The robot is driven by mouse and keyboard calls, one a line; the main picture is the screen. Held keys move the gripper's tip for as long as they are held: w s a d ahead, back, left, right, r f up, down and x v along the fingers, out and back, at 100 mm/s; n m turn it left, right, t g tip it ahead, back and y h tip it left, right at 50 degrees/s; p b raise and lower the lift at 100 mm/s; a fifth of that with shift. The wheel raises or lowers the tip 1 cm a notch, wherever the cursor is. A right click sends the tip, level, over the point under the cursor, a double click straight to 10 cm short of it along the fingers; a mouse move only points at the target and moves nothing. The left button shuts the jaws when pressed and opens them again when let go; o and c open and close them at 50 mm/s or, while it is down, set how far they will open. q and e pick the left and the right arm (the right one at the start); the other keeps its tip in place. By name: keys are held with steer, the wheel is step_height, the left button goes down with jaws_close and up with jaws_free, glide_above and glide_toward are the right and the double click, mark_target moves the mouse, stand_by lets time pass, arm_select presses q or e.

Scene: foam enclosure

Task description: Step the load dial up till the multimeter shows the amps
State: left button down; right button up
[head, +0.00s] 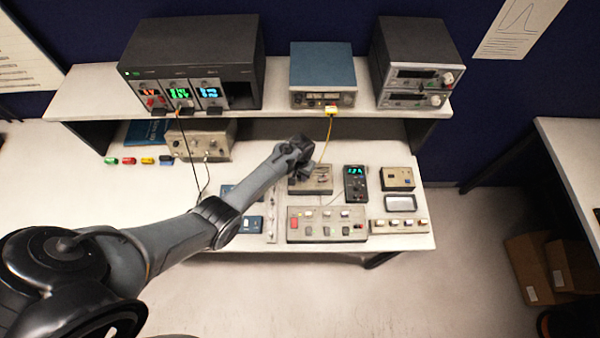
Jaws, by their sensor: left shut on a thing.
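The multimeter (349,196) is a dark box with lit green digits, lying on the bench right of my left gripper. Its digits are too small to read surely. A beige box with small fittings (323,187) lies just left of the multimeter. My left gripper (302,174) reaches down onto the upper left part of this box and is shut on what seems to be the load dial. The dial itself and the fingertips are mostly hidden by the gripper. My right gripper is not in view.
A shelf (270,108) above the bench carries a black power rack (190,50), a blue instrument (322,66) and a grey stacked unit (415,55). A button panel (327,236) lies in front. A yellow cable (326,140) hangs close behind my gripper.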

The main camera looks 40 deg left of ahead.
mark_target(300, 176)
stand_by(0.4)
arm_select(q)
steer(key=c, duration=0.8)
jaws_free()
steer(key=shift+r, duration=0.1)
step_height(300, 176, up, 11)
steer(key=shift+d+f+p, duration=0.1)
steer(key=shift+f+p, duration=0.1)
steer(key=shift+p, duration=0.15)
steer(key=shift+s+m, duration=0.1)
steer(key=shift+m, duration=0.2)
